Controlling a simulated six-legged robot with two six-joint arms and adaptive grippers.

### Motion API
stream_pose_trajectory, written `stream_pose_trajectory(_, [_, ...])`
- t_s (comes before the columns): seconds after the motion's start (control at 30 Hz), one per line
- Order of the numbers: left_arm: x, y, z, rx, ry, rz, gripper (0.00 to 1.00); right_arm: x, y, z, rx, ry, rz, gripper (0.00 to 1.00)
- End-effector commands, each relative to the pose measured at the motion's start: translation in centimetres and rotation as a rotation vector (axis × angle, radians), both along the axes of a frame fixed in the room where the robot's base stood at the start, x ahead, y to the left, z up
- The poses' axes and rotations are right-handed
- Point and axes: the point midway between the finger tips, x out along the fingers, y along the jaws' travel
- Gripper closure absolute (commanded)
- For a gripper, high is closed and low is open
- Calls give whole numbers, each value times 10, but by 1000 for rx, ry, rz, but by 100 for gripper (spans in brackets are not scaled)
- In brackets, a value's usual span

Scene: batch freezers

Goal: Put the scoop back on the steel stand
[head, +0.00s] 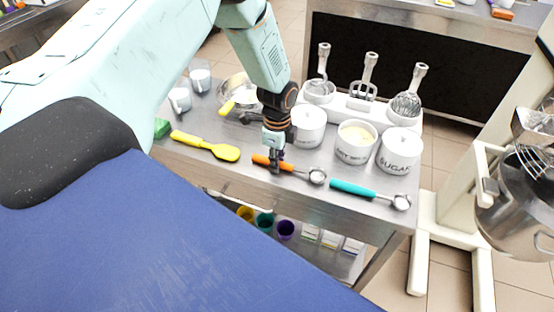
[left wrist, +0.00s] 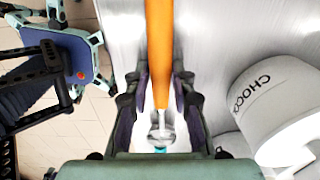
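The scoop with an orange handle (head: 304,173) is on the steel table at its front middle, its round metal bowl (head: 317,176) pointing right. My left gripper (head: 276,164) comes down over the handle from above. In the left wrist view the orange handle (left wrist: 159,50) runs between the fingers, which sit close against both sides. The fingers appear shut on it. Whether the scoop touches the top is hard to tell. The steel stand (head: 215,172) seems to be this steel-topped table. My right gripper is not in view.
A teal-handled scoop (head: 352,188) lies to the right, a yellow spatula (head: 207,146) to the left. White canisters (head: 401,150) stand close behind, with a white whisk holder (head: 340,105) beyond. A mixer bowl (head: 517,214) is at far right. Coloured cups (head: 265,221) stand on the lower shelf.

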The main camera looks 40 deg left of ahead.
Motion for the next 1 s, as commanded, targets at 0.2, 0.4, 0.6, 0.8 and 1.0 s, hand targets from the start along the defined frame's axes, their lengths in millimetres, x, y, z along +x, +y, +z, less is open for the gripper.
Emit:
stream_pose_trajectory(0.2, [0,0,0,0,1,0,57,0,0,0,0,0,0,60])
stream_pose_trajectory(0.4, [0,0,0,0,1,0,57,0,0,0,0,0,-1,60])
stream_pose_trajectory(0.6, [1,0,14,-1,-2,0,57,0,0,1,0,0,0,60])
stream_pose_trajectory(0.8, [1,0,53,-1,-4,-1,57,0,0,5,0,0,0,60])
stream_pose_trajectory(1.0, [1,0,92,-1,-2,0,57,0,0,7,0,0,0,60])
